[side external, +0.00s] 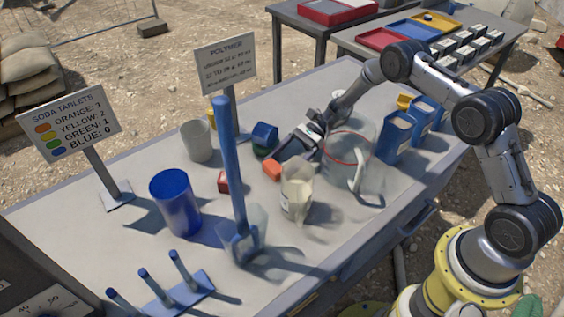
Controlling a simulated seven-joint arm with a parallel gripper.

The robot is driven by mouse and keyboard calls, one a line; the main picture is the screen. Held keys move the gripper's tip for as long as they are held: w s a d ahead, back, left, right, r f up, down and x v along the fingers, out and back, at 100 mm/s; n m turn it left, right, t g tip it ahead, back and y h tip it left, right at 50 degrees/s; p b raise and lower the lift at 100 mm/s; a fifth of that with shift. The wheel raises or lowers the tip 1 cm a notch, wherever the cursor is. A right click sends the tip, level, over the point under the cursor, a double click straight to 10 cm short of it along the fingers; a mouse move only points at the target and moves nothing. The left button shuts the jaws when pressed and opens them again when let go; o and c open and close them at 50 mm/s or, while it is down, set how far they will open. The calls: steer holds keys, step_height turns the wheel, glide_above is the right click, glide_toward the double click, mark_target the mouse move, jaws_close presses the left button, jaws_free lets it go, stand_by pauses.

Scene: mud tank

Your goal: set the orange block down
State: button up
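A small orange block (272,169) shows near the middle of the table, right at the tips of my gripper (281,158). My gripper reaches in low from the right, with its dark fingers angled down to the left. The block overlaps the fingertips in this view. I cannot tell whether the fingers are closed on it or just beside it, nor whether it touches the table (100,235).
A clear jar (350,150) stands close to my gripper's right, and a pitcher of pale powder (297,190) in front. A blue-and-green object (264,138), a red block (224,181), a scoop with a tall blue handle (232,165) and a blue cup (175,203) are nearby. Blue bins (397,136) stand right.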

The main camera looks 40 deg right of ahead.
steer(key=shift+r, duration=0.2)
steer(key=shift+o, duration=0.3)
steer(key=v, duration=1.2)
